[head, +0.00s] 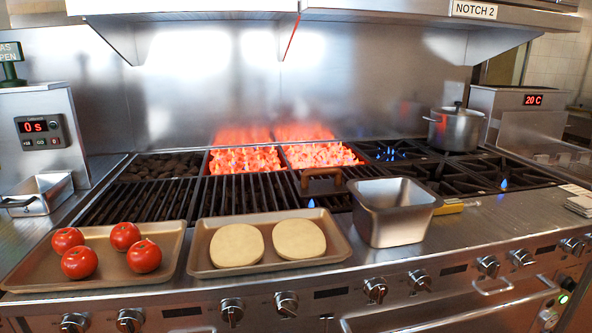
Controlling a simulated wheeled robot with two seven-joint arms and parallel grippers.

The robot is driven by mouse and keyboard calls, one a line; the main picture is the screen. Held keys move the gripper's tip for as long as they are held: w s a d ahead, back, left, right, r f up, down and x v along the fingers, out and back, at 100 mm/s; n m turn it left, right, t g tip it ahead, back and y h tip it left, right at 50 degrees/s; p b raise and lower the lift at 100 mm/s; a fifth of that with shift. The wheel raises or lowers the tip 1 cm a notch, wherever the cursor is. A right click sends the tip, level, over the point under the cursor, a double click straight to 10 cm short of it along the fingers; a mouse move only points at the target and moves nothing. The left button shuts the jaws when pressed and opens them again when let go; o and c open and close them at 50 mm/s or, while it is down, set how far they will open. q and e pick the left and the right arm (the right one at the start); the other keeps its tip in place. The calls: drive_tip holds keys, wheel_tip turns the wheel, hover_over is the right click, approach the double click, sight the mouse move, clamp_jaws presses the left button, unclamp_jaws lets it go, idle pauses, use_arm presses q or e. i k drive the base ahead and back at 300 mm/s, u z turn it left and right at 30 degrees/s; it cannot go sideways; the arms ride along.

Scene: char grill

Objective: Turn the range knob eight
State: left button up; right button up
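A row of several metal range knobs runs along the front panel. From the left, the first knobs (75,322) and (130,320) sit below the tomato tray. Further right are a knob (376,290), a knob (488,266), a knob (521,257) beside it, and one near the right end (572,246). No numbers are legible on them, so I cannot read which is marked eight. Neither of my grippers is in view.
Trays of tomatoes (144,256) and flat pale rounds (238,245) lie along the counter front. A steel pan (392,233) stands right of them. Coals (246,160) glow behind the grate. A lidded pot (455,130) stands by blue flames. Oven handles jut out below the knobs.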

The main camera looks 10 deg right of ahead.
sight(522, 258)
drive_tip(key=z, duration=2.1)
drive_tip(key=i, duration=0.25)
drive_tip(key=u, duration=0.4)
